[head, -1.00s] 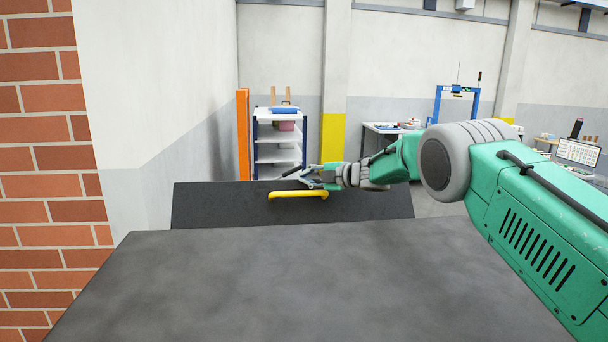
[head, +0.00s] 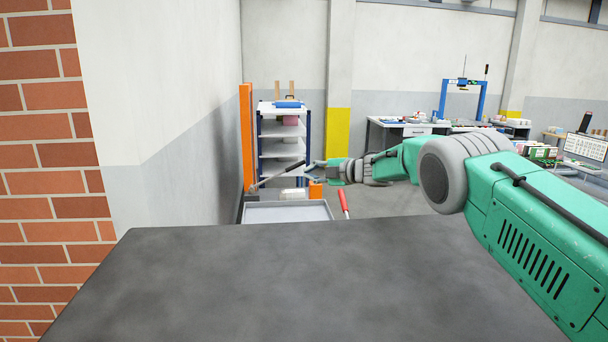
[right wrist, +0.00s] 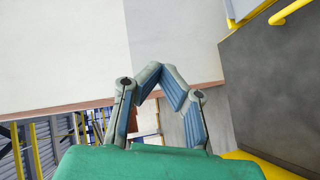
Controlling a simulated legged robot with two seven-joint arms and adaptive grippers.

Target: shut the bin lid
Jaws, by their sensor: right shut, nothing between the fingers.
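In the head view my right gripper (head: 314,168) is beyond the far edge of a broad dark grey flat surface (head: 300,270), above and apart from it. It is shut and empty. The right wrist view shows its fingers (right wrist: 161,80) drawn together at the tips, with nothing between them. A dark panel (right wrist: 272,85) stands at the right of that view, with a yellow bar handle (right wrist: 291,11) at its top corner; it looks like the bin lid. The fingers are apart from it. In the head view no lid handle shows. My left gripper is out of view.
A grey tray-like top (head: 288,212) and a red-handled tool (head: 343,203) show past the dark surface. Beyond are a shelf rack (head: 283,140) and an orange post (head: 247,135). A brick wall (head: 45,150) bounds the left. A workbench (head: 405,128) stands further back.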

